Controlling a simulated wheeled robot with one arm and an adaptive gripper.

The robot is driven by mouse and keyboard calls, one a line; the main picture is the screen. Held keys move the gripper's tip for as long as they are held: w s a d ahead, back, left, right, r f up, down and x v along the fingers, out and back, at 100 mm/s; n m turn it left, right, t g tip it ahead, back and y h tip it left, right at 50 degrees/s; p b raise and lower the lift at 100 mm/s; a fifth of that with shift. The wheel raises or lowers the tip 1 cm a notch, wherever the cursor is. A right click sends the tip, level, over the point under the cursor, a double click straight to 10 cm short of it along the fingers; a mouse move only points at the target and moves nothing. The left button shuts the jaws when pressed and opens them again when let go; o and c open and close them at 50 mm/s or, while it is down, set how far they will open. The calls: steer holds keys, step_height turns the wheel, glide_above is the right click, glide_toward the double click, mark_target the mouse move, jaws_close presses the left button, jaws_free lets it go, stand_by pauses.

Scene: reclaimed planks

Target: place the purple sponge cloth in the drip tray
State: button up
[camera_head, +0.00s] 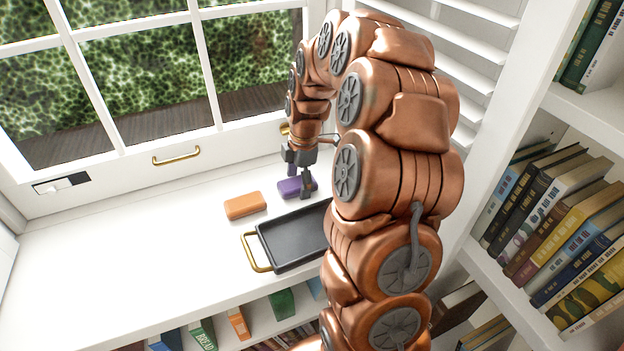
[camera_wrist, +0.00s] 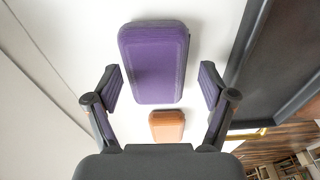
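The purple sponge cloth (camera_head: 290,187) lies on the white sill, behind the drip tray. In the wrist view the purple sponge cloth (camera_wrist: 154,62) shows ahead of and between the open fingers. My gripper (camera_head: 302,180) is at the sponge cloth in the head view and hides part of it. In the wrist view my gripper (camera_wrist: 160,88) is open, with nothing clearly held between its fingers. The drip tray (camera_head: 290,243) is dark, shallow and looks empty, with a brass handle at its left; my arm hides its right part. Its edge also shows in the wrist view (camera_wrist: 262,90).
An orange sponge (camera_head: 244,205) lies left of the purple one; it also shows in the wrist view (camera_wrist: 167,126). The window (camera_head: 150,80) stands behind the sill. Bookshelves (camera_head: 560,220) stand at the right. The left sill is clear.

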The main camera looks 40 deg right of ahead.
steer(key=c, duration=0.8)
steer(key=shift+r, duration=0.1)
